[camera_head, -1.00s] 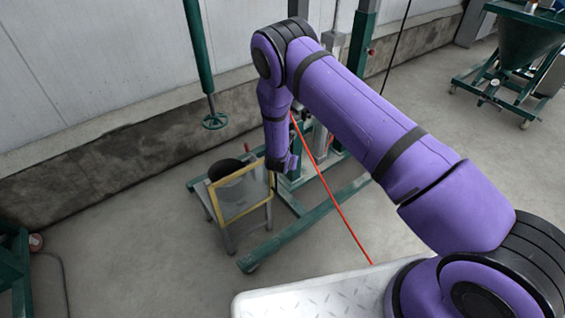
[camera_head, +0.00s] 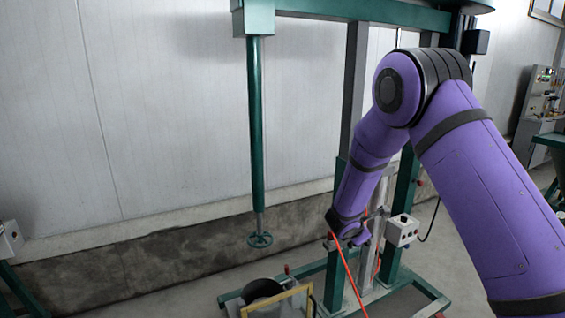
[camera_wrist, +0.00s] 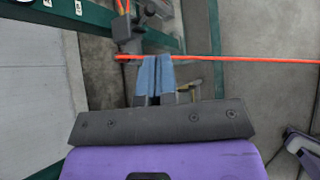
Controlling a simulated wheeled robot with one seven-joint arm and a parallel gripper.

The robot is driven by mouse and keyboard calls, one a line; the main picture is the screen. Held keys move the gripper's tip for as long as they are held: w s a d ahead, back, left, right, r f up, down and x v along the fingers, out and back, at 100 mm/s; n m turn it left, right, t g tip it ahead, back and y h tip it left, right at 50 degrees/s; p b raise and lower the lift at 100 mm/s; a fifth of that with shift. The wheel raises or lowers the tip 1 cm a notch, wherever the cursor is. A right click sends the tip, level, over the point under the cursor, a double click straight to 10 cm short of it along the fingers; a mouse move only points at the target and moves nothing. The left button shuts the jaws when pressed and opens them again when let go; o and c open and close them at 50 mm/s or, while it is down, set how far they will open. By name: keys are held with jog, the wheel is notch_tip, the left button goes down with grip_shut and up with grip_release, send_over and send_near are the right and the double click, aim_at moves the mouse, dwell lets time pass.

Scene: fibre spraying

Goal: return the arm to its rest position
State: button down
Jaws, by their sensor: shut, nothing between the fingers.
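My purple arm (camera_head: 490,205) rises from the lower right in the head view, bends at a black-banded joint and hangs down to the wrist. In the wrist view, my gripper (camera_wrist: 156,62) shows as two blue-grey fingers, shut together and empty. A thin orange-red line (camera_wrist: 240,58) runs across the picture by the fingertips; I cannot tell whether it touches them. The line also shows in the head view (camera_head: 347,272), slanting down from near the wrist. The fingertips are too small to make out there.
A green frame (camera_head: 390,265) with a control box (camera_head: 402,230) stands close behind my forearm. A green pole with a handwheel (camera_head: 260,240) hangs left of it. A yellow-edged panel (camera_head: 280,301) stands low in front.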

jog(key=s+d+r+m+g, duration=0.1)
jog(key=s+d+r+m, duration=0.25)
jog(key=s+r, duration=0.35)
jog(key=s+d+r+m+g, duration=0.1)
jog(key=s+d+r+m, duration=0.3)
jog(key=r, duration=0.5)
jog(key=s+d+r+m+g, duration=0.1)
jog(key=s+d+r+m, duration=0.1)
jog(key=s+r+m, duration=0.5)
jog(key=s+a+r+m+y, duration=0.2)
jog(key=s+r+m+y, duration=0.1)
jog(key=s, duration=1)
jog(key=s+a+r+m+y, duration=0.2)
jog(key=s+r+m+y, duration=0.2)
jog(key=s, duration=0.9)
jog(key=shift+s+a+r+t, duration=0.2)
jog(key=shift+r+t, duration=0.2)
jog(key=shift+r, duration=0.55)
jog(key=shift+w, duration=0.1)
